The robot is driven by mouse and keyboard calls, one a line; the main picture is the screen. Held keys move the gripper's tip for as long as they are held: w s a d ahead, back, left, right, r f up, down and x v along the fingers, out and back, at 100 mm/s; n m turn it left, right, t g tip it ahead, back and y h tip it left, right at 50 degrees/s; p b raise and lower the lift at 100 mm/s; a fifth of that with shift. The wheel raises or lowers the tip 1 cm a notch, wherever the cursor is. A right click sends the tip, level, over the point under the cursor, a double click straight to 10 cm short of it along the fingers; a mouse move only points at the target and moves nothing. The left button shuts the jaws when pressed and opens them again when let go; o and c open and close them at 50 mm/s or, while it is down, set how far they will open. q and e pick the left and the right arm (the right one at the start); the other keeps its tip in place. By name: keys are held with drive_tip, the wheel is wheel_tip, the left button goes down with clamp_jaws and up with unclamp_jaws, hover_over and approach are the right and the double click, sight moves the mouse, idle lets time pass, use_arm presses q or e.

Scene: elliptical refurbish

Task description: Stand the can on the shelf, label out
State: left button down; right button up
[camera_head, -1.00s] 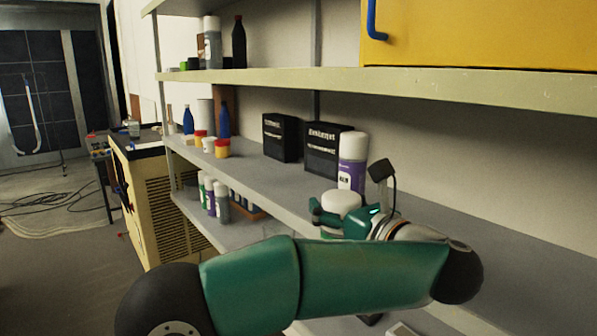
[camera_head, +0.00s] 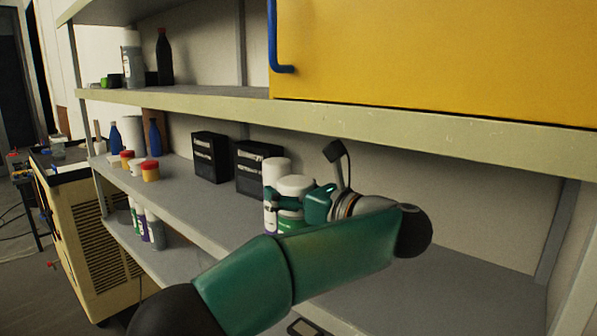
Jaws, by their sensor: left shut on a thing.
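The can with a white lid and green body (camera_head: 294,184) is in my left gripper (camera_head: 288,201), which is shut around its upper part. The can looks upright at the middle shelf (camera_head: 205,206). Its lower end is partly hidden by my arm, so I cannot tell if it touches the shelf. Its label is mostly hidden. A white and purple can (camera_head: 276,165) stands just behind and left of it, partly covered by the gripper. My right gripper is out of view.
Black boxes (camera_head: 211,157) stand farther left on the shelf, with small jars (camera_head: 150,171) and blue bottles (camera_head: 155,138) beyond. A yellow cabinet (camera_head: 430,60) sits on the shelf above. The shelf is bare to the right of my arm.

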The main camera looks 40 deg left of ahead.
use_arm(q)
drive_tip(key=w+p, duration=0.2)
drive_tip(key=w, duration=0.1)
drive_tip(key=w+p, duration=0.1)
drive_tip(key=w, duration=0.1)
drive_tip(key=shift+w+d+f, duration=0.1)
drive_tip(key=shift+d+f, duration=0.15)
drive_tip(key=shift+f, duration=0.15)
drive_tip(key=c, duration=0.7)
unclamp_jaws()
drive_tip(key=o, duration=0.6)
drive_tip(key=shift+c, duration=0.2)
